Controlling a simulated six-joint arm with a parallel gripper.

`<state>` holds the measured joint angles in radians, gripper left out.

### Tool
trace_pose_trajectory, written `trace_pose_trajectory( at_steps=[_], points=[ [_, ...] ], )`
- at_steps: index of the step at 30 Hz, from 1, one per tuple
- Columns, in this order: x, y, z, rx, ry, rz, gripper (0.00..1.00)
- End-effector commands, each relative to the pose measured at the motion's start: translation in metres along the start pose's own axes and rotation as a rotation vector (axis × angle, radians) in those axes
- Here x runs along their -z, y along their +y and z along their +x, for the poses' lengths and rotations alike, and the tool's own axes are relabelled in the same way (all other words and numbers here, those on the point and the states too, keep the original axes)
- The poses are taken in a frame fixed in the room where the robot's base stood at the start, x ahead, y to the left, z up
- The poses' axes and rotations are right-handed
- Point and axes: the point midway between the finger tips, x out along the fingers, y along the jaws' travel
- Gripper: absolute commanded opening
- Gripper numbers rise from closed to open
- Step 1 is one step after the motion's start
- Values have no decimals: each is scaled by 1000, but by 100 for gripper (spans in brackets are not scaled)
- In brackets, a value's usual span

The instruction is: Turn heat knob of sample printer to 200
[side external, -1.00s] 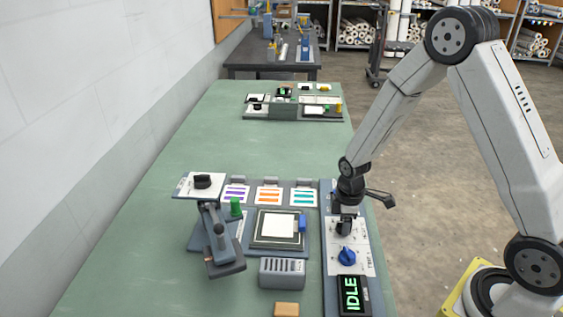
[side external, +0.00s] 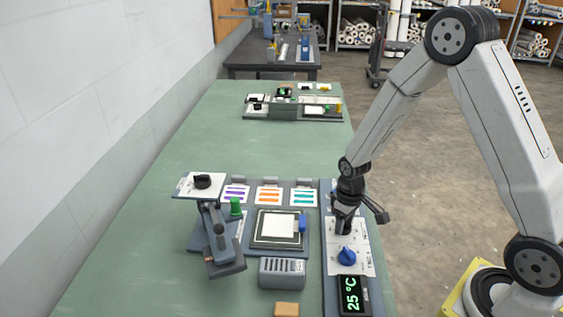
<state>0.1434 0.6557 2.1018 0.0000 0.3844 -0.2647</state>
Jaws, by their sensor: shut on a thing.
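The sample printer's white control panel (side external: 356,262) lies on the right edge of the green table. A blue knob (side external: 347,256) on it is uncovered, in front of my gripper. My gripper (side external: 343,230) points down at the upper part of the panel and is shut on a knob there. That knob is mostly hidden by the jaws, so its pointer and the number it points to cannot be read. The display (side external: 351,295) at the panel's near end reads "25 °C" in green.
Left of the panel are a framed white sheet (side external: 279,229), a grey slotted block (side external: 282,272) and a tan block (side external: 286,310). A tilted press-like stand (side external: 219,240) with a black knob on top stands further left. The table's middle is clear.

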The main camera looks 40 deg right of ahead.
Motion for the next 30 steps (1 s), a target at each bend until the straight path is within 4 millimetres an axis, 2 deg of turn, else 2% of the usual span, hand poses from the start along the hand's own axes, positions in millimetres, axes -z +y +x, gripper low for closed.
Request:
trace_pose_trajectory(
  at_steps=[30],
  points=[
    [0, 0, -1, 0, 1, 964, 1]
  ],
)
